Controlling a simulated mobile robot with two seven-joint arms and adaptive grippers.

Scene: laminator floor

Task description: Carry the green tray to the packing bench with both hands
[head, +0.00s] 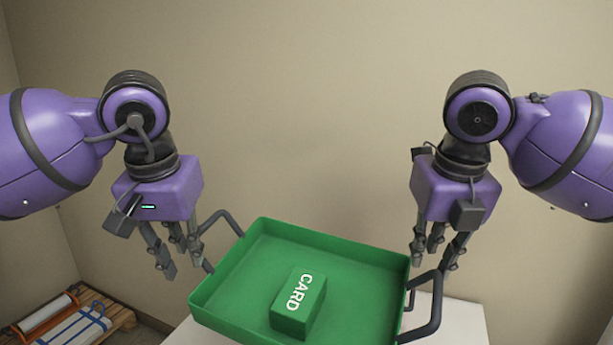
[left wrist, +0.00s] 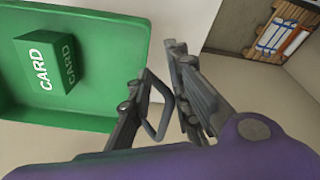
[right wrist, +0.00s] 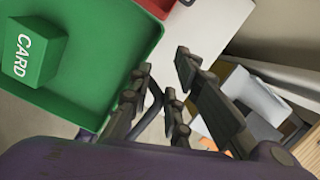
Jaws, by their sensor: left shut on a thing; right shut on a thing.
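The green tray (head: 235,262) is at the lower middle of the head view, turned at an angle, with a grey handle on each side. A green box marked CARD (head: 299,303) lies inside it. My left gripper (head: 182,262) is shut on the left handle, which passes between its fingers in the left wrist view (left wrist: 150,70). My right gripper (head: 435,260) is shut on the right handle, seen between the fingers in the right wrist view (right wrist: 160,80). A pale surface (head: 465,322) shows below the tray. I cannot tell whether the tray touches it.
A plain beige wall (head: 310,110) stands behind. A wooden pallet with rolls and strapped white packs (head: 70,322) is on the floor at lower left. The right wrist view shows a red thing (right wrist: 156,7) beside the tray and boxes (right wrist: 245,105) at the right.

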